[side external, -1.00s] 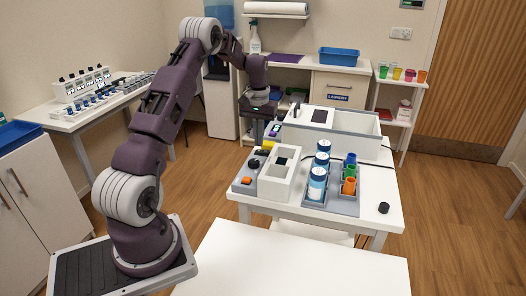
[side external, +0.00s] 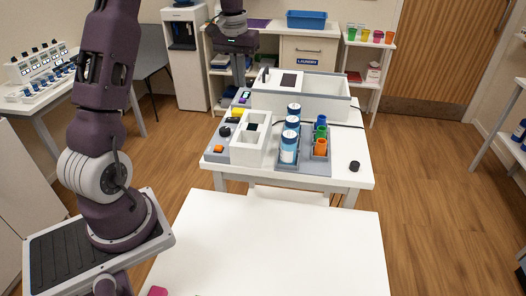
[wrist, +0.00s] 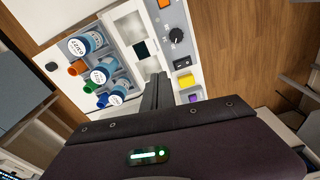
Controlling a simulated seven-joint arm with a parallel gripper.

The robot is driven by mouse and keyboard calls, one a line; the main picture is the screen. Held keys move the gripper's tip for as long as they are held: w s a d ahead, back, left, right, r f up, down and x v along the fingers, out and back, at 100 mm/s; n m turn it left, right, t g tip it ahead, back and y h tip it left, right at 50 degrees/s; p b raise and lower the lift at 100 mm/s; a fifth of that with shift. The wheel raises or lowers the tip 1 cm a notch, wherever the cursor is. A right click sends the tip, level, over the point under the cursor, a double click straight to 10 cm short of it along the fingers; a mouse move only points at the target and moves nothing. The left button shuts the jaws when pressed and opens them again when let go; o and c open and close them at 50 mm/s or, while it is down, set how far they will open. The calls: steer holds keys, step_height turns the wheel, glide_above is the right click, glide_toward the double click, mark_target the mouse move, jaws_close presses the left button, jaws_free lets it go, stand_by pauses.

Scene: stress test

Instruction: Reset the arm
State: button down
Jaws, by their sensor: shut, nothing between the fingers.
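My gripper (side external: 239,86) is in the upper middle of the side external view, pointing down above the far left part of the work table (side external: 350,180). Its fingers are shut and hold nothing. In the wrist view the closed fingers (wrist: 157,88) point between the white box (wrist: 130,35) and the grey control panel (wrist: 185,60). My arm rises from its base at the left, and its upper part leaves the top of the side external view.
White-capped blue bottles (side external: 289,147) and orange, green and blue cups (side external: 320,147) stand in a grey rack right of the white box (side external: 245,150). A large white bin (side external: 325,102) stands behind. A black cap (side external: 354,166) lies near the right edge. The front table (side external: 270,240) is mostly clear.

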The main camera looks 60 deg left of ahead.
steer(key=s+d+r+m+t, duration=0.1)
steer(key=s+d+r+m, duration=0.1)
steer(key=s+d+r, duration=0.35)
steer(key=s+d+r+m+t, duration=0.1)
steer(key=s+d+r, duration=0.15)
steer(key=d, duration=0.65)
steer(key=s+d+f+m+t, duration=0.1)
steer(key=s+d+m, duration=0.1)
steer(key=s+d, duration=0.4)
steer(key=s+d+f+m+t, duration=0.1)
steer(key=s+d, duration=0.4)
steer(key=s, duration=0.5)
steer(key=shift+s+d+m+t, duration=0.3)
steer(key=shift+d+m+t, duration=0.1)
steer(key=shift+m, duration=0.3)
